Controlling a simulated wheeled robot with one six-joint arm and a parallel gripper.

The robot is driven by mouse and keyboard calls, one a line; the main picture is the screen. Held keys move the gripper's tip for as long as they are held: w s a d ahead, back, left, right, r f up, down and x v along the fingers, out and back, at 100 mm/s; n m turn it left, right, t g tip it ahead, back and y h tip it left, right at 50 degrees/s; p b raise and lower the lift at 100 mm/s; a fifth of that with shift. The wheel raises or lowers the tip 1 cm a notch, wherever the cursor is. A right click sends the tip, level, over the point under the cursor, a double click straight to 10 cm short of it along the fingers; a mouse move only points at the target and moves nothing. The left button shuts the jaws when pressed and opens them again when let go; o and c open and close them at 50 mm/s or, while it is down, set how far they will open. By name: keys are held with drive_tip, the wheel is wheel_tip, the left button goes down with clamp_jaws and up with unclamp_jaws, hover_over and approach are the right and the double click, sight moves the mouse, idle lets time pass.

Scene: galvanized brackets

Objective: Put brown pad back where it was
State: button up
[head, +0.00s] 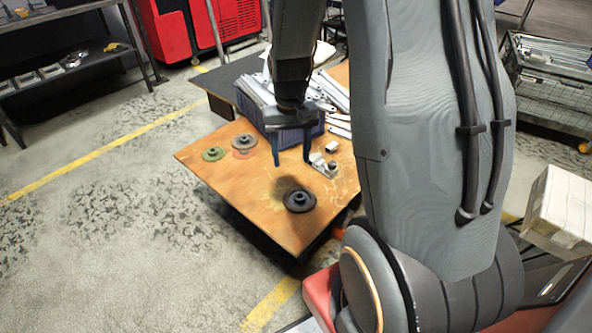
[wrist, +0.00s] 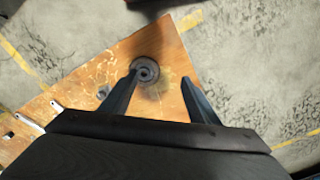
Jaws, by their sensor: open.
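My gripper (head: 291,162) is open and empty, pointing down above the wooden table top (head: 225,176). Its two fingers also show in the wrist view (wrist: 158,79). A dark round stepped disc (head: 299,200) lies on the near part of the table, apart from the fingers. In the wrist view a grey disc (wrist: 146,70) shows beyond the fingertips, near the left one. A green disc (head: 213,154) with a dark centre lies at the far left. A grey disc (head: 243,142) beside it sits over a reddish patch (head: 243,154). I cannot make out a clearly brown pad against the brown wood.
A metal bracket (head: 323,166) and a small pale block (head: 332,147) lie right of my gripper. A dark blue bin (head: 300,136) with metal strips stands behind it. A wire cage (head: 555,80) and white box (head: 560,212) are at the right. The table's left part is mostly clear.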

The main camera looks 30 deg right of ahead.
drive_tip(key=s+a+r+n, duration=0.1)
drive_tip(key=s+a+r, duration=0.2)
drive_tip(key=s, duration=0.4)
drive_tip(key=s+a+r+n, duration=0.1)
drive_tip(key=s+a+r, duration=0.2)
drive_tip(key=s+r, duration=0.3)
drive_tip(key=shift+s+a+r, duration=0.2)
drive_tip(key=shift+s+a, duration=0.2)
drive_tip(key=shift+s, duration=0.55)
drive_tip(key=a+r+p, duration=0.1)
drive_tip(key=a+r+n+p, duration=0.1)
drive_tip(key=a+p, duration=0.1)
drive_tip(key=shift+s+a, duration=0.1)
drive_tip(key=shift+s, duration=0.05)
